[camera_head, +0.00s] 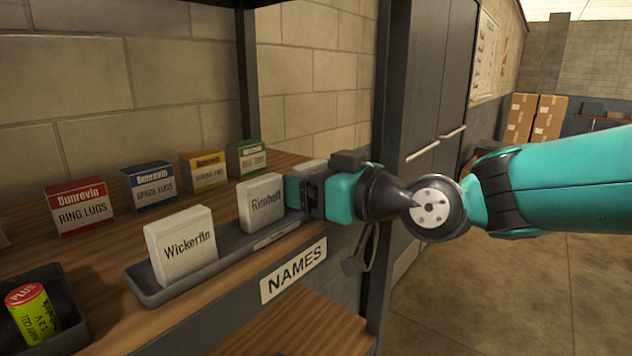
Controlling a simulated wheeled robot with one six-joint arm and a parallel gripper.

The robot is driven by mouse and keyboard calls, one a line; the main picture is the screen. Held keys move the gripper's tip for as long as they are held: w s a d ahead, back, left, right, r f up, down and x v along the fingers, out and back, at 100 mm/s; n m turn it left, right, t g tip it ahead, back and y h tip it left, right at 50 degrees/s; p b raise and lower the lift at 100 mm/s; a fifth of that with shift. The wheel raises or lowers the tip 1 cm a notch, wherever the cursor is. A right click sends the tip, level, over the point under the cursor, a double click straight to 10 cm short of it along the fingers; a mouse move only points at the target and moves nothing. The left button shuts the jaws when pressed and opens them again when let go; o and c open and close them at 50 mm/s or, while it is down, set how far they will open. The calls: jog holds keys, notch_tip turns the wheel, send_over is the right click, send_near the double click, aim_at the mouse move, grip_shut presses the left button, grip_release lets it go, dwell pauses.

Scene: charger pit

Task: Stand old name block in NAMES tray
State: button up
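The grey NAMES tray (235,257) lies along the shelf's front edge, above a white NAMES label (293,271). A white block reading Wickerfin (181,247) stands upright in its left part. A white block that seems to read Rinkhoff (262,204) stands upright to its right. A third white block (309,167) shows only its top edge behind my gripper (294,192); its face is hidden. My gripper is at the tray's right end, just right of the Rinkhoff block. Its fingers are seen side-on, and I cannot tell whether they grip the third block.
Ring lugs (84,206), spade lugs (148,186), a yellow box (203,171) and a green box (246,158) stand behind the tray. A dark bin with a green cell (33,313) is at lower left. A dark shelf post (388,180) rises close behind my wrist.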

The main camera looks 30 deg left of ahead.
jog(key=shift+r, duration=0.15)
jog(key=shift+d, duration=0.15)
jog(key=d+b, duration=0.1)
jog(key=d, duration=0.3)
jog(key=d+b, duration=0.2)
jog(key=d, duration=0.1)
jog(key=s+d+b, duration=0.1)
jog(key=d+b, duration=0.1)
jog(key=d, duration=0.2)
jog(key=shift+d+r, duration=0.3)
jog(key=shift+d, duration=0.05)
jog(key=s+d+f+m+h, duration=0.3)
jog(key=s+d+f+h, duration=0.1)
jog(key=d, duration=0.6)
jog(key=s+d+f+m+g+h, duration=0.1)
jog(key=s+d+f+m+h, duration=0.2)
jog(key=d, duration=0.7)
jog(key=s+d+f+m+h, duration=0.4)
jog(key=s+d+f+h, duration=0.2)
jog(key=d+f, duration=0.3)
jog(key=shift+s+d+g, duration=0.2)
jog(key=shift+d+g, duration=0.1)
jog(key=shift+d, duration=0.35)
